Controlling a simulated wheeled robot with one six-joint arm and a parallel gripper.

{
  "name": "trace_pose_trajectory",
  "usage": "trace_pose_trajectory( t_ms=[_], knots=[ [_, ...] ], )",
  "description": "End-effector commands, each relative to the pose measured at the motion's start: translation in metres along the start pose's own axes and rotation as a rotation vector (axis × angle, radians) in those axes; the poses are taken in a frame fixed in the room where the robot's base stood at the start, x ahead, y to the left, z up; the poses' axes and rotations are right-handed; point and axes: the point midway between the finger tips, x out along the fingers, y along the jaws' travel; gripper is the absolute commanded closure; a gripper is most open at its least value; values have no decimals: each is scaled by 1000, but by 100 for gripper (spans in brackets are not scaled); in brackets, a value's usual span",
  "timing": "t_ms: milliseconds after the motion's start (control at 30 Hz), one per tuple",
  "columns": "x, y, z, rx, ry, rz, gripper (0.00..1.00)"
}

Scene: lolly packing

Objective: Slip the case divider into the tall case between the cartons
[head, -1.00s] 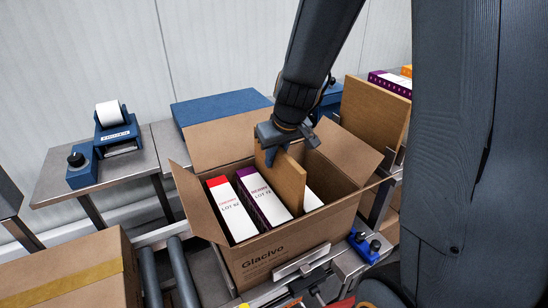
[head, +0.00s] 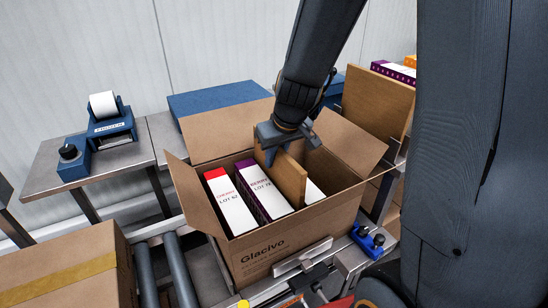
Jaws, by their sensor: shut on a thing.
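The tall case (head: 285,245) is an open brown carton marked "Glacivo", its flaps folded outward. Inside stand a red-topped white carton (head: 230,205), a purple-edged white carton (head: 264,190) and, partly hidden, another white carton (head: 313,193) at the right. My gripper (head: 282,150) points down over the case and is shut on the brown case divider (head: 291,178). The divider stands roughly upright between the purple-edged carton and the right-hand carton, its lower part hidden inside the case. I cannot tell whether it touches the case floor.
A brown board (head: 376,105) stands at the back right beside purple and orange cartons. A taped closed box (head: 65,270) sits at the front left by rollers (head: 180,272). A label printer (head: 108,120) is on the left-hand bench.

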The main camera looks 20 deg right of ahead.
Motion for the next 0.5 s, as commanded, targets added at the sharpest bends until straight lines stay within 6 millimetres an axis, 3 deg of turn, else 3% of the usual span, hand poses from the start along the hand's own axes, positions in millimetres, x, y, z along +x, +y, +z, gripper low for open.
trace_pose_trajectory(
  t_ms=[500],
  knots=[
    [17,0,6,0,1,0,100]
  ],
)
